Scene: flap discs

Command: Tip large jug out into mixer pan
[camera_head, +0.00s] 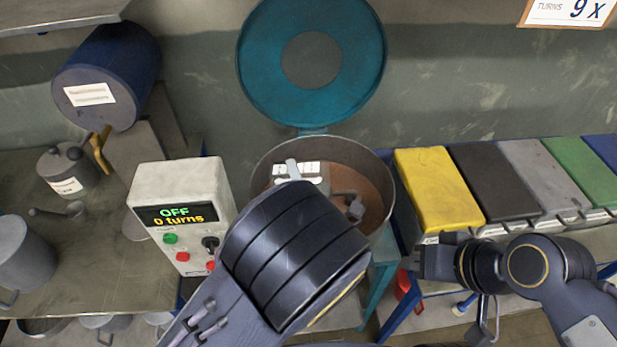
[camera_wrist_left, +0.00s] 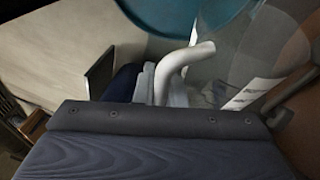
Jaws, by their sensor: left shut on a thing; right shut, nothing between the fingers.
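The mixer pan (camera_head: 376,180) is round and grey, with brown material inside. Its teal lid (camera_head: 260,60) stands open behind it. My left gripper (camera_wrist_left: 150,88) is over the pan, shut on the large jug, its fingers mostly hidden by my wrist in the head view. A pale part of the jug with a white label (camera_head: 310,168) shows past my wrist, above the pan. In the left wrist view its pale curved handle (camera_wrist_left: 190,60) shows; the rest of the jug and its tilt are unclear. My right gripper (camera_head: 428,262) is shut and empty, right of the pan.
A control box (camera_head: 180,190) reading "OFF, 0 turns" stands left of the pan. A blue drum (camera_head: 115,65), a small labelled pot (camera_head: 65,172) and a grey jug (camera_head: 22,255) are farther left. Coloured bins, one yellow (camera_head: 440,185), line the right.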

